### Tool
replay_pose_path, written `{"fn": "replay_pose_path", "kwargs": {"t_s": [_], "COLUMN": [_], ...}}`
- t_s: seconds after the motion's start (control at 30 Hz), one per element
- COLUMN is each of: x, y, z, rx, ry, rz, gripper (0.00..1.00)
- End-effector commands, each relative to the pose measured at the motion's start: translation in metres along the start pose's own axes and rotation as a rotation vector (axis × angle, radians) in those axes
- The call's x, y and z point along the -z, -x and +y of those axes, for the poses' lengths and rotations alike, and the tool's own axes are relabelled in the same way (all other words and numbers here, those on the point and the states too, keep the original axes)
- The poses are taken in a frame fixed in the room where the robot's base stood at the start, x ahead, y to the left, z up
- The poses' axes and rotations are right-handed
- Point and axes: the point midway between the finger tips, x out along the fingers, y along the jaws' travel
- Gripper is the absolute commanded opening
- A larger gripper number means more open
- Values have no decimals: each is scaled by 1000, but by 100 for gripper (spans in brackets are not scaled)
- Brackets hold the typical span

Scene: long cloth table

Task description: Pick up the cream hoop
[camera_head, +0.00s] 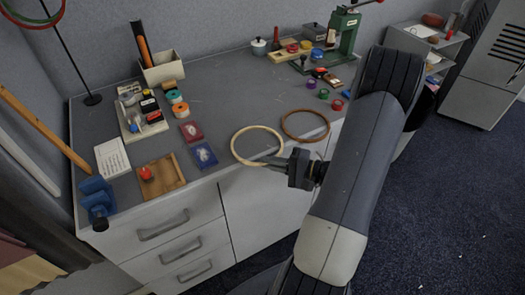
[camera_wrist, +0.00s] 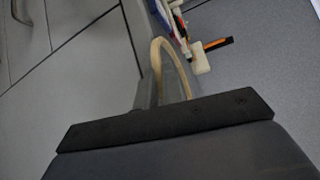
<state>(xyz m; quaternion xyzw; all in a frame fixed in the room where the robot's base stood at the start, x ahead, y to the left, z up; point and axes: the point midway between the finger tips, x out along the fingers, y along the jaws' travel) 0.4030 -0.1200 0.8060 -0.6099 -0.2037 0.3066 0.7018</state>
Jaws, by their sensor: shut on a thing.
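The cream hoop (camera_head: 236,134) is a thin pale ring at the front edge of the grey table, left of the brown hoop. My gripper (camera_head: 279,162) is shut on its right front rim. In the wrist view the cream hoop (camera_wrist: 155,56) rises from between the fingers of my gripper (camera_wrist: 160,95), and the lower part of the ring is hidden by the gripper. I cannot tell whether the hoop touches the table.
A brown hoop (camera_head: 305,111) lies just right of the cream hoop. Red and blue packets (camera_head: 204,155) and a wooden tray (camera_head: 163,186) with a red object are to the left. A green press (camera_head: 343,32) stands at the back. The table's middle is mostly clear.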

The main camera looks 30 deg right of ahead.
Motion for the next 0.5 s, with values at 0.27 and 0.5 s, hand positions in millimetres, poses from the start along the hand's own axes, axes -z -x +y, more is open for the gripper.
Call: {"fn": "replay_pose_path", "kwargs": {"t_s": [0.27, 0.5], "x": [-2, -8], "y": [1, 4], "z": [-12, -46], "rx": [0, -1], "ry": [3, 6], "rz": [0, 0], "gripper": [0, 0]}}
